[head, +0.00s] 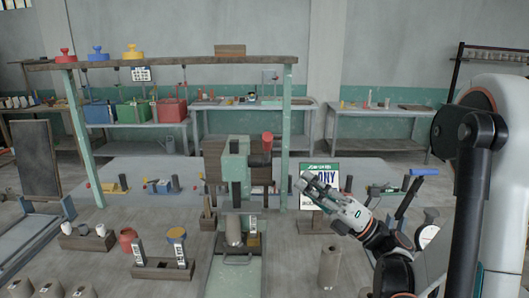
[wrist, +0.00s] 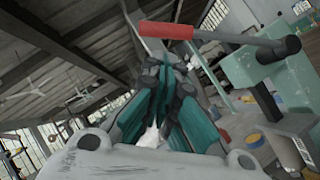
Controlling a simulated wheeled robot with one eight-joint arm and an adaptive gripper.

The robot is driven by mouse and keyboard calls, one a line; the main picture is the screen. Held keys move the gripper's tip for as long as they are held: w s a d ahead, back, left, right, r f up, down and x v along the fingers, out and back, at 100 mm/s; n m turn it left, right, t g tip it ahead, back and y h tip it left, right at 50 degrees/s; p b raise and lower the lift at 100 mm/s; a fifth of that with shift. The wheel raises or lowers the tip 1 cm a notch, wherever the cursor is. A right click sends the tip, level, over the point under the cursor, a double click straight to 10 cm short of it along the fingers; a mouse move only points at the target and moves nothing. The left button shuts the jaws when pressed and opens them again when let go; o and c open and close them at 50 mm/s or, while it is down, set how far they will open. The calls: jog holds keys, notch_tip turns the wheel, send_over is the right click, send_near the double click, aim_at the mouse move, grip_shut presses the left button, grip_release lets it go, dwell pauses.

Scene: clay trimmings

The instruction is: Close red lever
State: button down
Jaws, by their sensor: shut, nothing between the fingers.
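The red lever (head: 267,142) stands at the top right of the green press (head: 234,170) in the middle of the head view. In the wrist view its red handle (wrist: 166,30) lies nearly level on a grey bar that runs right to the green press body (wrist: 265,68). My gripper (head: 312,184) is to the right of the press and lower than the red handle, apart from it in the head view. It is shut and empty. In the wrist view my gripper's fingertips (wrist: 168,66) appear just below the handle; I cannot tell whether they touch it.
A white and green sign (head: 319,187) stands behind my gripper. A green post (head: 286,140) rises behind the press.

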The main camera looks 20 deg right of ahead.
jog(key=w+a+r+n+g+b, duration=0.1)
jog(key=w+a+r+n+b, duration=0.1)
jog(key=w+a+r, duration=0.2)
jog(key=shift+w+a+n, duration=0.3)
jog(key=shift+w+a, duration=0.5)
jog(key=shift+a, duration=0.45)
jog(key=shift+r, duration=0.1)
